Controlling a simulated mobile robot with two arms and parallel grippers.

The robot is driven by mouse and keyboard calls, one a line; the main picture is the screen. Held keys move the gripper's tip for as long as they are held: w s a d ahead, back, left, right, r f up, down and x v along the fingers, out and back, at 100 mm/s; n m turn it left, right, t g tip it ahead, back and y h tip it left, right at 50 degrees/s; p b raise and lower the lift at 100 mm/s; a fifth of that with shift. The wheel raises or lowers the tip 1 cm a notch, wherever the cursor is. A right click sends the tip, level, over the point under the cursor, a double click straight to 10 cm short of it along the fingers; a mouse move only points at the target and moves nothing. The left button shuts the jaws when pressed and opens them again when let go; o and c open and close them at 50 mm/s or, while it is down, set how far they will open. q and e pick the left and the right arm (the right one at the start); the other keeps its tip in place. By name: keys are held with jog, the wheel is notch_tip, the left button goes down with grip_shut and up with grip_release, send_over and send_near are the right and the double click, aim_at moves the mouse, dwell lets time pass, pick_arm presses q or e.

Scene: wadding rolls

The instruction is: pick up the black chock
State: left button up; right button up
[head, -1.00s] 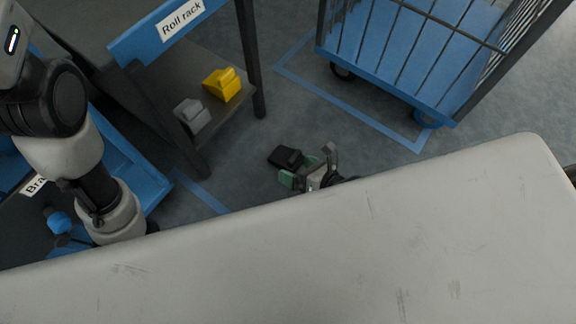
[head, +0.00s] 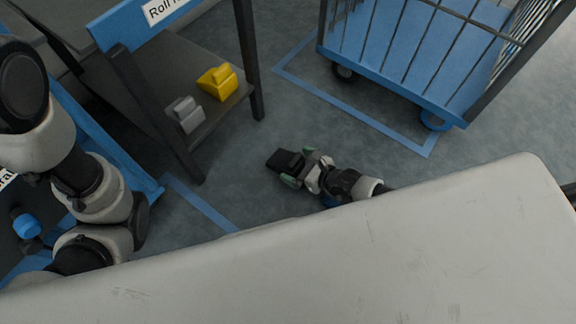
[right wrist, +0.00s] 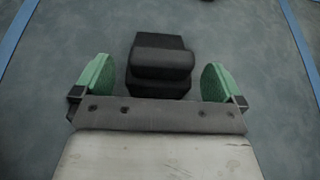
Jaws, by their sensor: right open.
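The black chock (head: 280,159) lies on the grey floor, below and right of the roll rack in the head view. In the right wrist view the chock (right wrist: 160,65) sits ahead of my gripper, its rear end reaching between the green pads. My right gripper (head: 299,168) is low over the floor beside the chock, and it also shows in the right wrist view (right wrist: 158,80). It is open, with a gap on each side of the chock. My left arm shows at the left of the head view, but its gripper is out of frame.
The roll rack (head: 190,150) holds a yellow chock (head: 217,83) and a grey chock (head: 185,115) on its lower shelf. A blue wheeled cage cart (head: 395,75) stands at the upper right. Blue tape (head: 350,108) marks the floor. Open floor surrounds the black chock.

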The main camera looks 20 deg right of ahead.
aim_at(285, 160)
jog(key=b+x, duration=0.1)
jog(key=x, duration=0.1)
jog(key=shift+w+a+f, duration=0.2)
jog(key=shift+w+f, duration=0.05)
jog(key=shift+r, duration=0.1)
jog(key=c, duration=1.1)
jog(key=shift+c, duration=0.2)
jog(key=shift+r, duration=0.15)
